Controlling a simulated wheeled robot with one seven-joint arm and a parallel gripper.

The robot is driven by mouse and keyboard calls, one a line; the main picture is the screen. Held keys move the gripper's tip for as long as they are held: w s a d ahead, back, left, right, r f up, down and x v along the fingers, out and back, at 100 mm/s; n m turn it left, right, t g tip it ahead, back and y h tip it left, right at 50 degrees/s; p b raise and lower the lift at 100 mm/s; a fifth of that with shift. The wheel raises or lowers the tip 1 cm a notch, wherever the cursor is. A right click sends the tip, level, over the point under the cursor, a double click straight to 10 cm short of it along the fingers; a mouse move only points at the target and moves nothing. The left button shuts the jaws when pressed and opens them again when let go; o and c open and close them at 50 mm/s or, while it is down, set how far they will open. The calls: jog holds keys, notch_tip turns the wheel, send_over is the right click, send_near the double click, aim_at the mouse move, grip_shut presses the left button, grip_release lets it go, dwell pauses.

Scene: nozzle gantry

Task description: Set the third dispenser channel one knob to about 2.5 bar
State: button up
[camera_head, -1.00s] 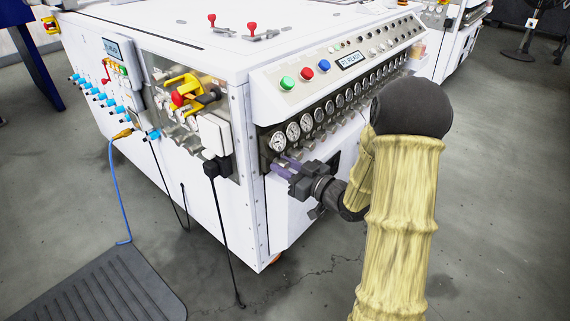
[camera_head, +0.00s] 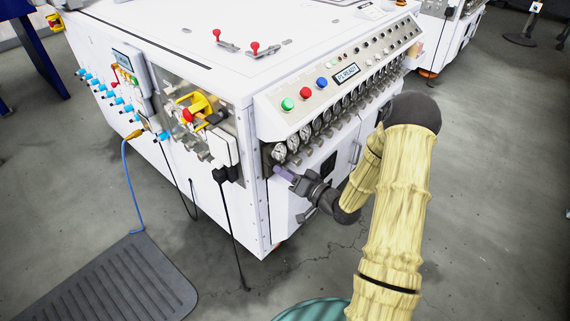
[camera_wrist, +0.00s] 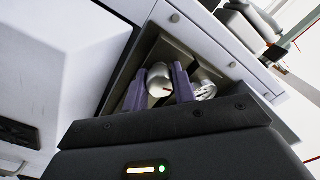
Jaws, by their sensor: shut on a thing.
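The white dispenser cabinet has a row of round gauges (camera_head: 292,146) along its front, with small knobs under them. My gripper (camera_head: 283,172) reaches in at the left end of that row, its purple fingers just below the leftmost gauge (camera_head: 279,152). In the wrist view my gripper (camera_wrist: 160,72) has a finger on each side of a pale, rounded knob (camera_wrist: 158,81) and is shut on it. A second silvery knob (camera_wrist: 205,90) shows just right of the right finger. The gauge needles are too small to read, and the gripped knob is hidden in the head view.
Green, red and blue buttons (camera_head: 305,104) and a small display (camera_head: 347,73) sit above the gauges. The left side panel holds a yellow-and-red valve (camera_head: 196,108) and hanging cables. A grey mat (camera_head: 115,285) lies on the floor. Open floor is at right.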

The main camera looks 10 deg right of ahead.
jog(key=shift+f+m+p, duration=0.1)
jog(key=shift+m+p, duration=0.25)
jog(key=shift+m, duration=0.05)
jog(key=o, duration=0.7)
jog(key=p+v, duration=0.3)
jog(key=v, duration=1.4)
jog(key=shift+s+d+p, duration=0.15)
jog(key=shift+p, duration=0.15)
